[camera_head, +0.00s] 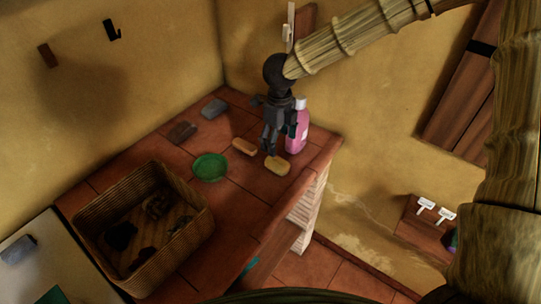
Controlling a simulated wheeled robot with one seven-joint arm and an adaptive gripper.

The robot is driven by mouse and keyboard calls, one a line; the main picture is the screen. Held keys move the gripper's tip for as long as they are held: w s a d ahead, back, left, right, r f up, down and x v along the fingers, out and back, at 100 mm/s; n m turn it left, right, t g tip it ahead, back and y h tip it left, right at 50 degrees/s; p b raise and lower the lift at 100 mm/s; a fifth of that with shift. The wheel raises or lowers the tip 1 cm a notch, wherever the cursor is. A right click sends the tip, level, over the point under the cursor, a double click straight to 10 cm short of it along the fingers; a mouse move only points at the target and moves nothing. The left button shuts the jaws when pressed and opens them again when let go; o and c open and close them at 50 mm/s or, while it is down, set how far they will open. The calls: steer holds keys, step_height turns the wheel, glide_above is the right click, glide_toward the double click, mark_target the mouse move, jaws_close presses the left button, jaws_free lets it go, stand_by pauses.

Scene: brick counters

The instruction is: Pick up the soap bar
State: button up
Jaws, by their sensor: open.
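My gripper (270,150) points down over the tiled counter, with its jaws open. Its fingertips are close to two small bars. A yellow-tan bar (278,167) lies just below and right of the fingertips. An orange-tan bar (244,147) lies just left of them. Either could be the soap bar; I cannot tell which from this view. Nothing shows between the fingers. Whether the fingertips touch the yellow-tan bar or are above it is unclear.
A pink bottle (297,138) stands close to the right of my gripper. A green bowl (210,167), a brown block (182,132) and a grey block (214,108) are to the left. A wicker basket (190,243) stands at the front left. The counter's right edge is near.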

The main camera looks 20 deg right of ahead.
glide_above(278, 162)
steer(key=f, duration=0.5)
steer(key=shift+w+a+p, duration=0.1)
steer(key=shift+a+p, duration=0.3)
steer(key=shift+s+d+f+p, duration=0.25)
steer(key=shift+f+p, duration=0.2)
steer(key=shift+f, duration=0.05)
steer(key=f, duration=0.2)
steer(key=f+p, duration=0.1)
steer(key=shift+w+f, duration=0.15)
steer(key=shift+w, duration=0.1)
steer(key=shift+s+d+f, duration=0.1)
steer(key=shift+f, duration=0.35)
steer(key=c, duration=1.1)
